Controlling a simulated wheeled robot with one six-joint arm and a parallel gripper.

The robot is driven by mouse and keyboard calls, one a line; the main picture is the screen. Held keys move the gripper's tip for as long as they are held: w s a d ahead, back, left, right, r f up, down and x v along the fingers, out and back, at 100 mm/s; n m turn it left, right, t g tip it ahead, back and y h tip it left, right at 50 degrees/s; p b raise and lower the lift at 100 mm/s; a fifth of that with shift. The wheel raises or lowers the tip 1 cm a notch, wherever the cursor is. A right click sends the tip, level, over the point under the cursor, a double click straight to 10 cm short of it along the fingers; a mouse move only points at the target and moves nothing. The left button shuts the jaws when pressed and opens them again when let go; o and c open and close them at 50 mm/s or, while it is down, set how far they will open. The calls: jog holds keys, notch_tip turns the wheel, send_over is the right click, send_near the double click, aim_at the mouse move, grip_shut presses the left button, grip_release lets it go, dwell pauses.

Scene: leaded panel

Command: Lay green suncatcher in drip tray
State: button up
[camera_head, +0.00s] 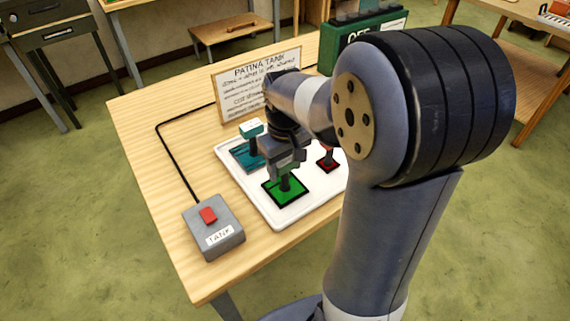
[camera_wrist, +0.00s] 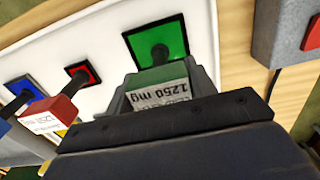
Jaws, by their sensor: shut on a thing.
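The green suncatcher (camera_head: 284,193) is a flat green square with a dark border and an upright black stem. In the head view it is over the front part of the white drip tray (camera_head: 320,197); I cannot tell whether it touches the tray. My gripper (camera_head: 287,163) is above it, shut on its handle. The wrist view shows the green pane (camera_wrist: 176,38) over the white tray (camera_wrist: 105,50), and a grey-green handle block labelled "1250 mg" (camera_wrist: 160,95) at the jaws. The jaw tips are partly hidden.
A teal suncatcher (camera_head: 243,158) and a red one (camera_head: 327,162) are in the tray behind and beside the green one. A grey switch box (camera_head: 212,232) with a red button stands left of the tray. A sign (camera_head: 245,88) stands behind.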

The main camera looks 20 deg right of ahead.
jog(key=o, duration=1.1)
notch_tip(320, 180, up, 12)
jog(key=shift+p, duration=0.35)
notch_tip(320, 180, down, 12)
jog(key=shift+f+b, duration=0.25)
jog(key=shift+b, duration=0.15)
notch_tip(320, 180, up, 3)
jog(key=shift+f, duration=0.15)
jog(key=shift+r, duration=0.7)
